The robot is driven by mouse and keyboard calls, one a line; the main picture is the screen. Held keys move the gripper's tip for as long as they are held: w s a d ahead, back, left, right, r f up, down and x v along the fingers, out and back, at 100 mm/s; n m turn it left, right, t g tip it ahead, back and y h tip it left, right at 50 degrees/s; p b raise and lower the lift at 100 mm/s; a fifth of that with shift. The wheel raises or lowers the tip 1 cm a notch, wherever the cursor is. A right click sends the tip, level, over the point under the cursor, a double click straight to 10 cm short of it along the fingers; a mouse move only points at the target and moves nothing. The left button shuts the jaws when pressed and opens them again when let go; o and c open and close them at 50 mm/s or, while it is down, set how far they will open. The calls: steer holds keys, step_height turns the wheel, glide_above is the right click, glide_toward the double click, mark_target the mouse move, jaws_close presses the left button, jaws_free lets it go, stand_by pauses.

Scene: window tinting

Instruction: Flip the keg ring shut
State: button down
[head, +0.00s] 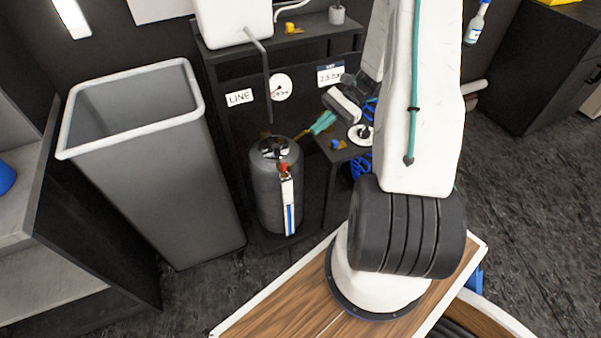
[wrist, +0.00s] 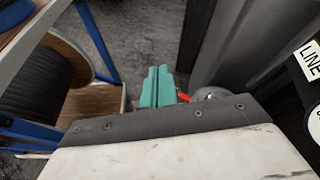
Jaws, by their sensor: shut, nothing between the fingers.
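In the wrist view the fingers (wrist: 158,88) are together and empty. A red part (wrist: 184,97) and a rounded grey piece (wrist: 208,93) show just right of them, partly hidden by my wrist.
A tall grey bin (head: 150,165) stands left of the keg. A shelf unit with a white container (head: 232,22) and a bent pipe (head: 268,90) rises behind it. A small dark stand (head: 342,150) is to the right. Dark floor lies open at far right.

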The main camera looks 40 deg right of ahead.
steer(key=s+d+f+m+t, duration=0.1)
steer(key=d+f+m+t, duration=0.1)
steer(key=f, duration=0.4)
steer(key=s+d+f+m+t, duration=0.2)
steer(key=f+m+t, duration=0.1)
steer(key=f, duration=0.3)
steer(key=s+d+f+m+t+y, duration=0.1)
steer(key=s+d+f+m+t, duration=0.1)
steer(key=f, duration=0.4)
steer(key=shift+s+f+m+t, duration=0.2)
steer(key=shift+s+m+t, duration=0.05)
steer(key=shift+m+t, duration=0.5)
steer(key=shift+w, duration=0.1)
glide_toward(284, 171)
steer(key=w+a, duration=0.1)
steer(key=a, duration=0.4)
steer(key=shift+w+f, duration=0.15)
steer(key=shift+t, duration=0.25)
